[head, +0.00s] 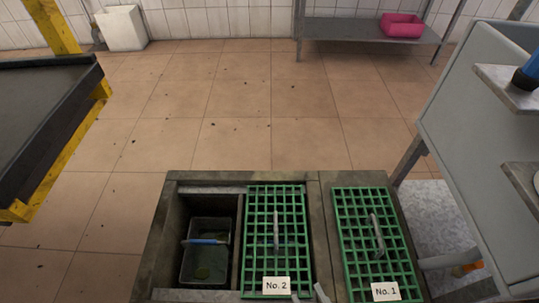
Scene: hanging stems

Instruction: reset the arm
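My gripper is not visible in the head view, and I cannot tell its pose or whether it holds anything. A small grey piece (322,293) shows at the bottom edge between the two grates; I cannot tell what it is.
Green grate No. 2 (262,205) covers the right part of a floor pit; a dark basket (205,262) with a blue-gripped handle sits in the open left part. Grate No. 1 (350,222) lies to the right.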

